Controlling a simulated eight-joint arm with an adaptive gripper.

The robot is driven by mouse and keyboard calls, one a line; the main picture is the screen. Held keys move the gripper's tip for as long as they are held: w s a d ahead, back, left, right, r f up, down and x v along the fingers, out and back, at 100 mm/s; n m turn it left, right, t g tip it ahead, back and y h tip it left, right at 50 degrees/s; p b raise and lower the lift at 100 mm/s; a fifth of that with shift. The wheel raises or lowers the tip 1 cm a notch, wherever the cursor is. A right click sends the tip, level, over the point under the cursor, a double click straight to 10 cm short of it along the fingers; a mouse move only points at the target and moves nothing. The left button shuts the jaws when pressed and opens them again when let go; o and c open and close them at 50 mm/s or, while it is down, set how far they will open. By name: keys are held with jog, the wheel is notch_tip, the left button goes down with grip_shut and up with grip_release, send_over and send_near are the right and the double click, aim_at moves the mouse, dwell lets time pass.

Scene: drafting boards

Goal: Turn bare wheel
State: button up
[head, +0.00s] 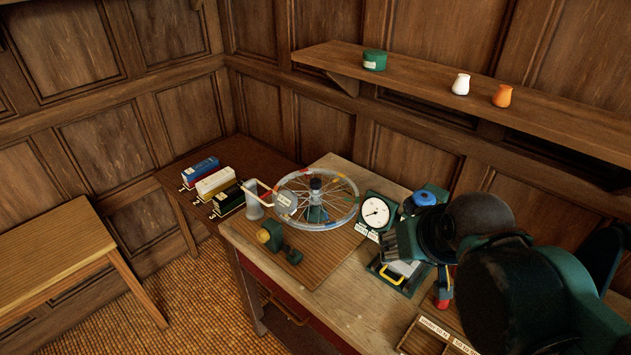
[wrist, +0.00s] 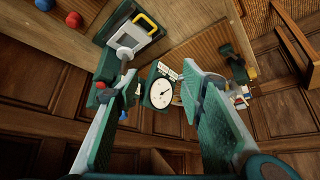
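The bare spoked wheel (head: 322,228) lies flat on a dark hub stand on the bench in the head view. Its pale rim carries several coloured marks, and no tyre shows on it.
The dial gauge (head: 375,212) stands between wheel and gripper; it also shows in the wrist view (wrist: 161,93). A green clamp with a yellow knob (head: 264,236) sits in front of the wheel. A yellow-handled block (head: 395,272) lies below my gripper. Boxes (head: 215,183) stand left.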

jog(key=w+a+r+n+g+p, duration=0.25)
jog(key=w+r, duration=0.25)
jog(key=w, duration=0.5)
jog(key=n+g+p, duration=0.3)
jog(key=g+p, duration=0.1)
jog(key=p, duration=0.3)
send_over(316, 180)
jog(key=f, duration=0.7)
jog(key=shift+s+d+f, duration=0.15)
jog(key=shift+s+f, duration=0.1)
jog(key=shift+s, duration=0.1)
jog(key=shift+w+a+f, duration=0.25)
jog(key=shift+w+f, duration=0.05)
jog(key=shift+f, duration=0.15)
jog(key=shift+f, duration=3.85)
